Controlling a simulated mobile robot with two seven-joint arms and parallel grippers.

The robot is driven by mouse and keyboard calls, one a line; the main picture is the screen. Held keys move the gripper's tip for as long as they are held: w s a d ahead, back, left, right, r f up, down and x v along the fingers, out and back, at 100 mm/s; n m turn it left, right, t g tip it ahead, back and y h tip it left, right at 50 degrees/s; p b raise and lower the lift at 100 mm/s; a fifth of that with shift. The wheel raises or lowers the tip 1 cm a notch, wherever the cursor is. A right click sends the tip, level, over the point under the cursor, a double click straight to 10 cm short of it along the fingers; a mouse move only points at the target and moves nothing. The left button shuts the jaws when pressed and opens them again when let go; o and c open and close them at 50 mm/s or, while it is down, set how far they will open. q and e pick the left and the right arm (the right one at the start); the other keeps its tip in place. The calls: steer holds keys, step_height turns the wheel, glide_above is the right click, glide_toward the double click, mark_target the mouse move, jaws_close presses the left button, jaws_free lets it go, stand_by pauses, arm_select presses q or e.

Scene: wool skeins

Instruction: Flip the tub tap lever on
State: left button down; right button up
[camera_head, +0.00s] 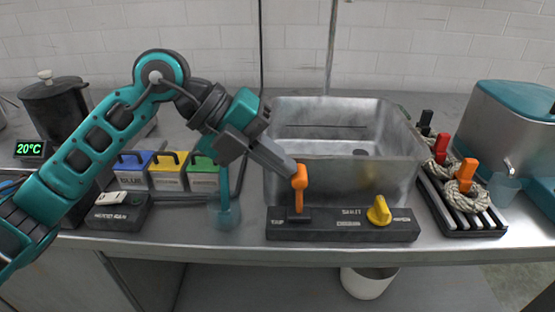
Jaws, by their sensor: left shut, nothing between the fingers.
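The metal tub (390,182) stands on the bench, with a dark control block (343,233) along its front. An orange lever (299,190) stands upright at the left of the block. A yellow knob (379,211) sits at its right. My left gripper (292,172) is shut and empty, its tip at the top of the orange lever. I cannot tell whether it touches the lever or is just behind it. My right gripper is not in view.
Blue, yellow and green bins (167,178) stand left of the tub. A rack (458,212) with wool skeins and orange, red and black handles is at the right. A teal-lidded tank (508,130) stands behind it. A white bucket (367,284) is below the bench.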

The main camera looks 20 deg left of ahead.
mark_target(304, 171)
arm_select(q)
steer(key=d+y+p, duration=0.1)
steer(key=p, duration=0.1)
steer(key=r+y+p, duration=0.1)
steer(key=p, duration=0.1)
steer(key=d+p, duration=0.1)
steer(key=p, duration=0.1)
steer(key=shift+w+d+r+g+y+p, duration=0.2)
steer(key=shift+w+d+g+y+p, duration=0.1)
steer(key=shift+w+d+y, duration=0.1)
steer(key=shift+d+f, duration=0.2)
steer(key=shift+w+d+f, duration=0.1)
steer(key=shift+w+d, duration=0.05)
steer(key=shift+d, duration=0.15)
steer(key=shift+f, duration=0.1)
steer(key=shift+s+a+f, duration=0.2)
steer(key=shift+a+f, duration=0.05)
steer(key=shift+a, duration=0.45)
